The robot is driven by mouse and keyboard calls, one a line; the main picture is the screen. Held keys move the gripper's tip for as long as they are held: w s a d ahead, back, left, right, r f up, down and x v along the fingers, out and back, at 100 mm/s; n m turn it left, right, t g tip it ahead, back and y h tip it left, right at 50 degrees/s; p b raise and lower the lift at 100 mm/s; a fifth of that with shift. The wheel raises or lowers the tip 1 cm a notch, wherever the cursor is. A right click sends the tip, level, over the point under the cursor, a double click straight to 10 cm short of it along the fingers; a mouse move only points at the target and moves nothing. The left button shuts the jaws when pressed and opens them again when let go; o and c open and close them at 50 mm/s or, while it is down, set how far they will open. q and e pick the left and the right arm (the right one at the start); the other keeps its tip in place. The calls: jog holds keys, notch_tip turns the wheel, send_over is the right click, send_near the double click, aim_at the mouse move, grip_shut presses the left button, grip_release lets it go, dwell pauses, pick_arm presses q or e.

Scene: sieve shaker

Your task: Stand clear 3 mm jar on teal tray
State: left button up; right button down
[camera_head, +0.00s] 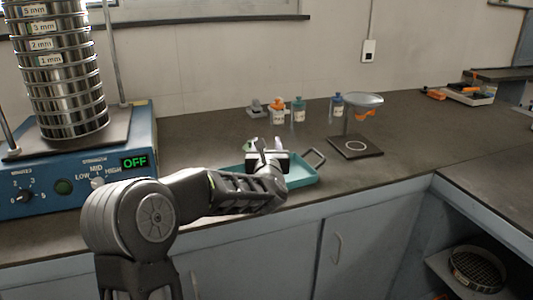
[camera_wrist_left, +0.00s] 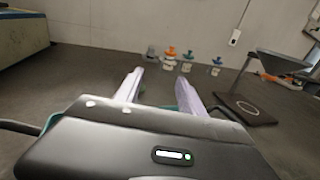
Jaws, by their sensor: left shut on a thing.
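My left gripper (camera_head: 264,145) is over the teal tray (camera_head: 302,178) on the counter, near the front edge. Its two pale fingers also show in the left wrist view (camera_wrist_left: 158,92), with a gap between them. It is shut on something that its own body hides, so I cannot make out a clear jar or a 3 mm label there. The teal rim shows behind the gripper body in the left wrist view. I cannot tell whether the held thing touches the tray. My right gripper is not in view.
Jars with orange (camera_head: 278,112), teal (camera_head: 298,110) and blue (camera_head: 337,105) lids stand behind the tray. A funnel stand (camera_head: 356,146) is to the right. The blue shaker base (camera_head: 75,183) with its sieve stack (camera_head: 62,80) is at the left; its display reads OFF.

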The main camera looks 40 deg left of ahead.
pick_arm(q)
jog(key=shift+f, duration=1.15)
jog(key=shift+f, duration=0.1)
jog(key=o, duration=1.4)
jog(key=b+v, duration=0.1)
jog(key=v, duration=1.1)
